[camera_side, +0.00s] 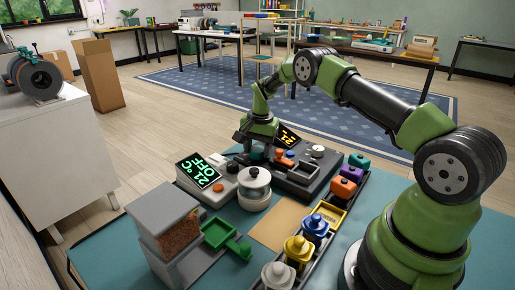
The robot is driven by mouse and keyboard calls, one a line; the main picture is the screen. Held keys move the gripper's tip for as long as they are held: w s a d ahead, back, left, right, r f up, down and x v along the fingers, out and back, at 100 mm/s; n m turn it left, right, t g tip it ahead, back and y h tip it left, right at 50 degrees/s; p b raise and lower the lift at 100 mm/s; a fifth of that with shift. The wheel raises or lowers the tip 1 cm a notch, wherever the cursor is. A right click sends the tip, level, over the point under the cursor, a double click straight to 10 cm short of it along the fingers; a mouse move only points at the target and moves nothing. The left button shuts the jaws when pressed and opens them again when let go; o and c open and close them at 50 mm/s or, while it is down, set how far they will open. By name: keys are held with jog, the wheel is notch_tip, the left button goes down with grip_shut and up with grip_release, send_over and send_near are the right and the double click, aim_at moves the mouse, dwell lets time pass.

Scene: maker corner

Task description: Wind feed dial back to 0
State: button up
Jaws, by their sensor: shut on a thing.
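A dark control unit (297,184) with a tilted yellow-lit display (289,137) stands near the middle of the teal bench. My gripper (256,153) is down at the left end of this unit, below my green wrist. It is shut on what seems to be the feed dial, which the fingers hide. I cannot read the dial's setting. The display is partly covered by my wrist, and its full reading cannot be made out. A pale round knob (318,150) and small orange and blue controls show on the unit, apart from the gripper.
Left of my gripper, a second unit has a green display (200,172) reading 21°C OFF, beside a white round pot (254,188). A hopper (169,226) and green scoop (226,237) stand in front. A dark rack (331,221) of coloured containers runs along the right.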

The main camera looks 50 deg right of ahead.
jog(key=n, duration=0.5)
jog(key=shift+d, duration=0.1)
jog(key=n, duration=0.6)
jog(key=shift+g+y, duration=0.3)
jog(key=n, duration=0.5)
jog(key=shift+d, duration=0.15)
jog(key=shift+w+n+g, duration=0.15)
jog(key=shift+n+g, duration=0.15)
jog(key=shift+n, duration=2.1)
jog(key=o, duration=0.9)
jog(key=shift+r, duration=0.15)
